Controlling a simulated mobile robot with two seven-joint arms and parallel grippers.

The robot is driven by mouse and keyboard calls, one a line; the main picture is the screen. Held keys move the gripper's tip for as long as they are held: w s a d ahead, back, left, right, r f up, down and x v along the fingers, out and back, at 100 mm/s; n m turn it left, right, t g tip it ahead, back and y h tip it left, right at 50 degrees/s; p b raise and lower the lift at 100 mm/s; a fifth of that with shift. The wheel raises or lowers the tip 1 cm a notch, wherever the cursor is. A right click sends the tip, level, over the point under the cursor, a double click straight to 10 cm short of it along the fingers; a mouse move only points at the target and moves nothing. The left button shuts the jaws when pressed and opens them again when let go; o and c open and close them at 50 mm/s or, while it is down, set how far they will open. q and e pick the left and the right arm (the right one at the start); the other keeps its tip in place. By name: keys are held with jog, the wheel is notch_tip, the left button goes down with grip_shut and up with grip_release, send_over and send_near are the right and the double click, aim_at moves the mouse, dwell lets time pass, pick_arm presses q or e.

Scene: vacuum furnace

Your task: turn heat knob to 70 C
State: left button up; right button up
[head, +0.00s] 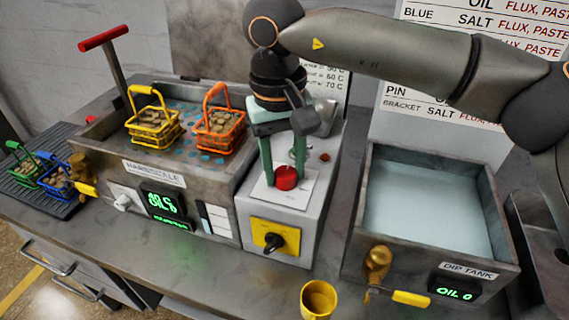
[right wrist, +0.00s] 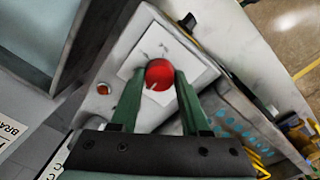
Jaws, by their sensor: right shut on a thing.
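The red knob (head: 286,180) stands on a white plate (head: 268,191) on top of the grey control box (head: 249,214). It also shows in the right wrist view (right wrist: 159,75), with a pale pointer mark near its lower edge. My right gripper (head: 284,172) points down from above, with its green fingers shut on the red knob, one on each side. The scale marks on the plate are too small to read. The green display (head: 163,203) on the hardscale tank is lit, but its digits are not clear. My left gripper is not in view.
A yellow switch plate (head: 273,240) with a black knob is on the box's front. The hardscale tank (head: 155,174) at left holds a yellow basket (head: 154,129) and an orange basket (head: 219,134). The dip tank (head: 430,255) stands right. A yellow cup (head: 318,300) sits in front.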

grip_shut()
